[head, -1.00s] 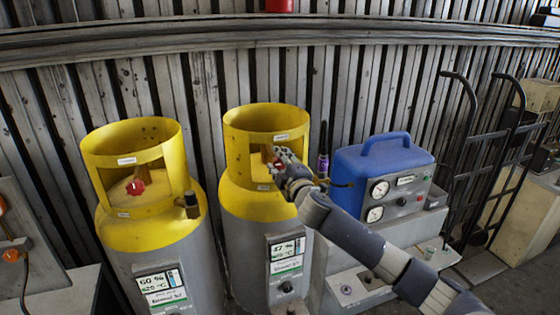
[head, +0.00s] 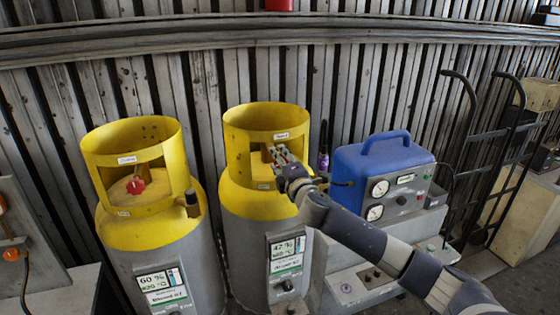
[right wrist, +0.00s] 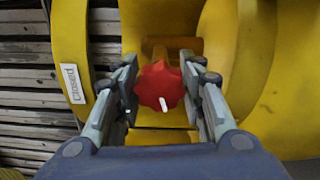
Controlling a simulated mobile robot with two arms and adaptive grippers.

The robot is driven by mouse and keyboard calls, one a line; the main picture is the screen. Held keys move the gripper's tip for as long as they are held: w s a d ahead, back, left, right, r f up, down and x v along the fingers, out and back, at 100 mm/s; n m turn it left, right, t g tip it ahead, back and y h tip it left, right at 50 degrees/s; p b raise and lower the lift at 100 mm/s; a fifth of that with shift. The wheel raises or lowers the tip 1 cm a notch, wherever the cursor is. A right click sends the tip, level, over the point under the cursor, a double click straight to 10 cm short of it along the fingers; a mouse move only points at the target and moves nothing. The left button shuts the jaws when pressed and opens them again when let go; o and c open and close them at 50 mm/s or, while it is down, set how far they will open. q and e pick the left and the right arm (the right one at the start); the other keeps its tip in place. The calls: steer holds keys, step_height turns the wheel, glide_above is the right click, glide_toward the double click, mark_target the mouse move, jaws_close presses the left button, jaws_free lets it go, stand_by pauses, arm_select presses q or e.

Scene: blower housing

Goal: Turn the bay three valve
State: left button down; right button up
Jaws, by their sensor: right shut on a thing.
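A red lobed valve knob (right wrist: 160,86) with a white mark sits inside the yellow collar of the right-hand cylinder (head: 264,210). The white mark points downward in the right wrist view. My right gripper (right wrist: 165,90) has one finger on each side of the knob and is shut on it; in the head view the gripper (head: 280,156) reaches in through the collar opening and largely hides the knob. My left gripper is out of view.
A second yellow and grey cylinder (head: 150,235) with its own red knob (head: 135,185) stands at the left. A blue gauge unit (head: 385,175) stands right of the gripped cylinder, close to my right arm. A black hand truck (head: 500,170) leans farther right. A corrugated wall is behind.

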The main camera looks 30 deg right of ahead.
steer(key=o, duration=1.1)
steer(key=v, duration=1.2)
steer(key=shift+f, duration=0.1)
